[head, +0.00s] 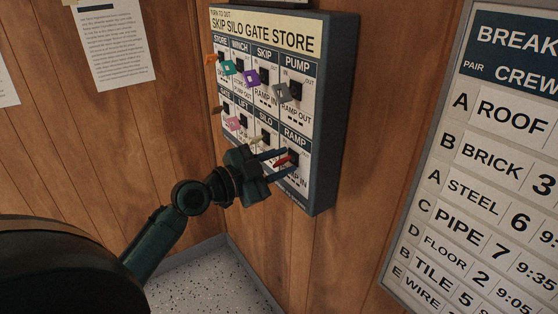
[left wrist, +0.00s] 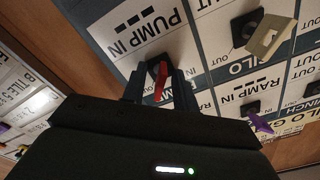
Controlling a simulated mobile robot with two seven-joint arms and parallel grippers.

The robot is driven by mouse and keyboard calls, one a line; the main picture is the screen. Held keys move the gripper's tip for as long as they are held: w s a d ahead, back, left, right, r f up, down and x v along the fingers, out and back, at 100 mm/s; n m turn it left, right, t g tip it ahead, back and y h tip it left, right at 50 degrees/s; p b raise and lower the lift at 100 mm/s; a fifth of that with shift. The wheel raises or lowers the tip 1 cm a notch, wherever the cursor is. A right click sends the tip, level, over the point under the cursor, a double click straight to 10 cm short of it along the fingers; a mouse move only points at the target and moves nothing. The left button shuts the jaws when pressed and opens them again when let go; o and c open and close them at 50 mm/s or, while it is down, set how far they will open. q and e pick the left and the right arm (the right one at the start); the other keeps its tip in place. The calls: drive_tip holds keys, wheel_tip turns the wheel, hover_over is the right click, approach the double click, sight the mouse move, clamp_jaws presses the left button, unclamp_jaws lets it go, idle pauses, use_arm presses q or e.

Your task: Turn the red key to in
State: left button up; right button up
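The red key (head: 286,160) sits in the lower right lock of the key board (head: 322,110), under the header RAMP. In the left wrist view the red key (left wrist: 160,84) stands out from its dark lock, slightly tilted, beside a label that appears to read PUMP IN. My left gripper (head: 282,162) is at the board with its fingers on either side of the red key. In the left wrist view the gripper (left wrist: 160,88) is open, with a narrow gap showing on each side of the key. My right gripper is not in view.
Other keys sit close by on the board: a beige key (left wrist: 270,42), a purple key (head: 251,77), a grey key (head: 281,92), a pink key (head: 233,123) and a teal key (head: 229,68). A break board (head: 480,90) hangs to the right.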

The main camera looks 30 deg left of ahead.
use_arm(q)
drive_tip(key=shift+c, duration=0.6)
clamp_jaws()
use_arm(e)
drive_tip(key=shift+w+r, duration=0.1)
